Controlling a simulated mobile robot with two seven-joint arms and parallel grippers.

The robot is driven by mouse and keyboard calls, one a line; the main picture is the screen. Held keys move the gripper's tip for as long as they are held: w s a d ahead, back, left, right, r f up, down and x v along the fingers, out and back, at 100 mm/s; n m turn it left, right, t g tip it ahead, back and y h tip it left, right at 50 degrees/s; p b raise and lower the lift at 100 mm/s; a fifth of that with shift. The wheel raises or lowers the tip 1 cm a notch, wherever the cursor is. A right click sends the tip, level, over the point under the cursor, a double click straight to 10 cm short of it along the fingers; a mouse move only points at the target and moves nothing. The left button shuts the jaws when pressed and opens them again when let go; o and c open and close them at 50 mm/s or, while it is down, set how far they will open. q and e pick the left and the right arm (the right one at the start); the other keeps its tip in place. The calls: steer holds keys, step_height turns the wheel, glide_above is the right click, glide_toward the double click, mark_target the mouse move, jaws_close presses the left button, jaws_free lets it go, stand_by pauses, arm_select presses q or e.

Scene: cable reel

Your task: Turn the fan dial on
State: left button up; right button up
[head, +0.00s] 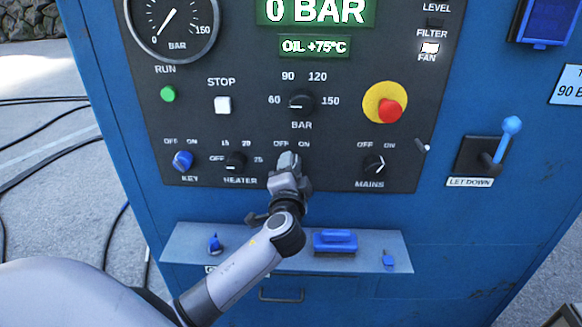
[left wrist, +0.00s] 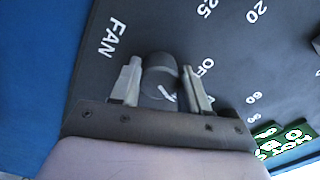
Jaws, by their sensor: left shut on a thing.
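The fan dial (left wrist: 160,76) is a dark round knob with a white mark on the panel, seen in the left wrist view beside the FAN label (left wrist: 113,38). My left gripper (left wrist: 160,85) has a finger on each side of it and is shut on it. In the head view my left gripper (head: 288,165) covers the dial, below the OFF and ON marks. Part of the wrist view's scale is hidden by the finger, so I cannot tell which mark the dial points to. My right gripper is not in view.
The heater dial (head: 235,161) and blue key switch (head: 182,160) are left of the gripper; the mains dial (head: 374,164) is right. A red emergency button (head: 389,111) and blue-knobbed lever (head: 505,140) stick out.

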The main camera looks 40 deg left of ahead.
arm_select(q)
steer(key=shift+s+a+f, duration=0.1)
steer(key=shift+f, duration=0.1)
stand_by(0.4)
steer(key=o, duration=1)
steer(key=shift+r, duration=0.1)
steer(key=shift+b+v, duration=0.6)
steer(key=shift+v, duration=3)
